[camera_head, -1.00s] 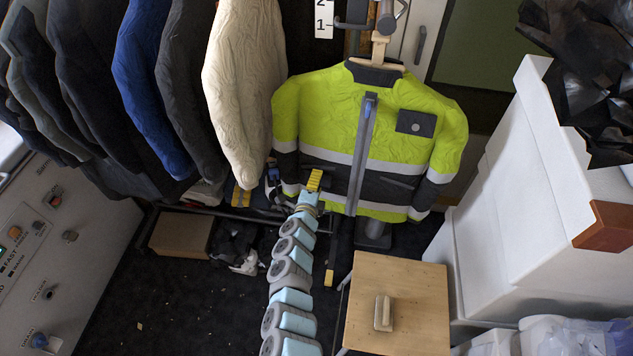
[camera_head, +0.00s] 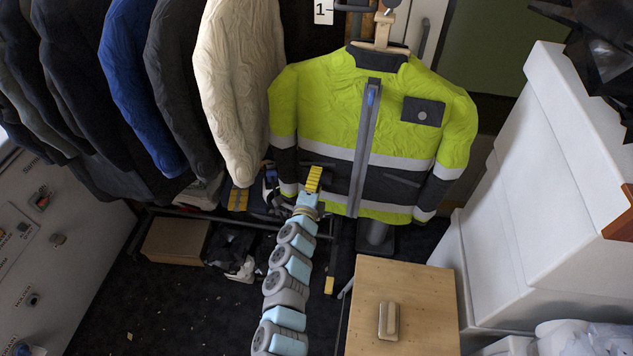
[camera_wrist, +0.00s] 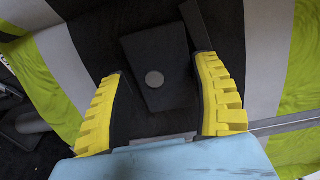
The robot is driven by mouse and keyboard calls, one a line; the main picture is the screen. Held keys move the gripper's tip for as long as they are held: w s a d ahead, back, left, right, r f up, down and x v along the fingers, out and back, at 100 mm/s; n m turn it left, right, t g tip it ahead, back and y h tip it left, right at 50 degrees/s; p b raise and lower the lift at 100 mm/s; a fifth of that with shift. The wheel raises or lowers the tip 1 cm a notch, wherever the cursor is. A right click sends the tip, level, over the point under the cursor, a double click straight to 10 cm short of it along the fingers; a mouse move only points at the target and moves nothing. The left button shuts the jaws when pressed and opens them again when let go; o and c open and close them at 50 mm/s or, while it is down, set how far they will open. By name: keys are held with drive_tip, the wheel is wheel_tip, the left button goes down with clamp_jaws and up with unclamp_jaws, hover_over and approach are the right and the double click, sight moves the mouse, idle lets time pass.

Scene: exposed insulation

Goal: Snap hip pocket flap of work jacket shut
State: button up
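The work jacket (camera_head: 318,112) is yellow-green with grey bands and a dark lower section. It hangs upright on a wooden hanger. The hip pocket flap (camera_wrist: 143,55) is dark with a round, pale snap (camera_wrist: 154,79) near its lower middle. In the wrist view it lies ahead of and between my fingertips. I cannot tell whether the snap is fastened. My gripper (camera_head: 314,180) is at the jacket's lower left in the head view and hides the flap there. Its yellow fingers (camera_wrist: 164,85) are spread, with nothing visibly held between them.
A chest pocket (camera_head: 422,111) with its own snap is at the jacket's upper right. A grey strip (camera_head: 363,150) runs down the jacket front. Other jackets (camera_head: 240,90) hang at left. A wooden-topped stand (camera_head: 400,285) is below, and white boxes (camera_head: 560,170) stand at right.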

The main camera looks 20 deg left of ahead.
drive_tip(key=shift+o, duration=1.2)
drive_tip(key=shift+r, duration=0.1)
drive_tip(key=shift+s, duration=0.1)
drive_tip(key=s+d, duration=0.1)
drive_tip(key=s, duration=1)
drive_tip(key=shift+s+d+r, duration=0.2)
drive_tip(key=shift+s+d, duration=0.1)
drive_tip(key=shift+s, duration=0.05)
